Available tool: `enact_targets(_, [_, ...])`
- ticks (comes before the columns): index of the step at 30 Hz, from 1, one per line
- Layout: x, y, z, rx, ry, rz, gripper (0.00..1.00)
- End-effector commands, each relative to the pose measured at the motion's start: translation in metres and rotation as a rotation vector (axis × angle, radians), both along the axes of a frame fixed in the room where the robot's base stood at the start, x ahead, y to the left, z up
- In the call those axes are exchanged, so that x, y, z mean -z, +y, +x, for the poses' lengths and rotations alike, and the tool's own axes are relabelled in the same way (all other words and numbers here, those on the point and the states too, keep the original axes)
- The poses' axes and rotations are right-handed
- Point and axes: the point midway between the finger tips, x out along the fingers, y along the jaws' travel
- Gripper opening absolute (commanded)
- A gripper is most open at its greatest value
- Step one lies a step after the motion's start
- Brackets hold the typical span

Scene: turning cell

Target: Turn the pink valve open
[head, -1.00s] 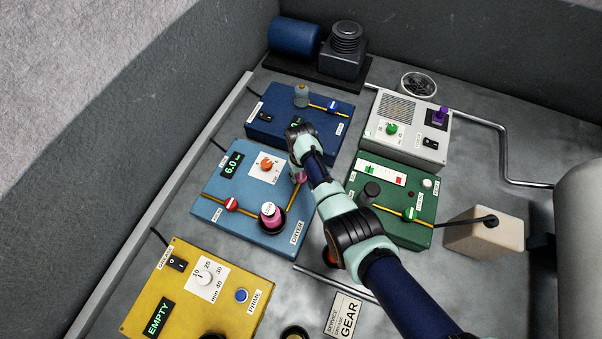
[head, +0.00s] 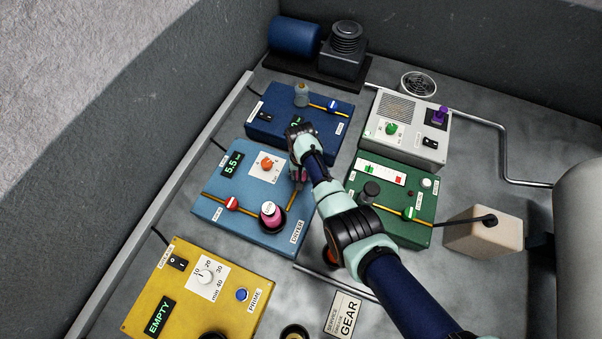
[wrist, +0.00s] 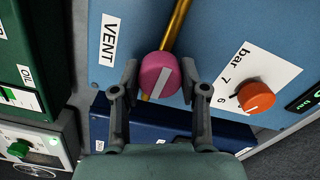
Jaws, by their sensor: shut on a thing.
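The pink valve (wrist: 160,76) is a round knob with a white line, set on a brass pipe (wrist: 178,28) beside the VENT label in the wrist view. Its white line runs roughly along the pipe. My gripper (wrist: 159,80) is shut on the valve, with one finger on either side of it. In the head view my gripper (head: 298,178) is over the right side of the light blue DRYER box (head: 245,228), and my wrist hides most of the valve. The box's green display (head: 231,164) reads 5.5.
An orange knob (wrist: 256,97) on a bar scale is close to one finger. A pink-and-black canister (head: 270,214) and a red valve (head: 232,203) are on the same box. A dark blue box (head: 285,135), a green box (head: 425,190) and a yellow box (head: 165,300) stand around it.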

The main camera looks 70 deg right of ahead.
Motion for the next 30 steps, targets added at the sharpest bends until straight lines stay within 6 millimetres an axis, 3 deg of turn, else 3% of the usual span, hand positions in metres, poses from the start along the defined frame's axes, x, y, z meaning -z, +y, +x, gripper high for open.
enact_targets(6, [0.000, 0.000, 0.000, 0.001, 0.000, 0.000, 0.09])
enact_targets(7, [0.000, 0.000, 0.000, 0.001, 0.000, 0.000, 0.45])
enact_targets(11, [0.000, 0.000, 0.000, 0.000, 0.000, 0.000, 0.67])
enact_targets(23, [-0.006, -0.001, 0.000, -0.001, -0.002, -0.002, 0.68])
enact_targets(26, [-0.020, -0.001, 0.001, -0.001, -0.003, -0.003, 0.68])
enact_targets(30, [-0.057, -0.001, 0.001, 0.000, -0.005, -0.005, 0.68])
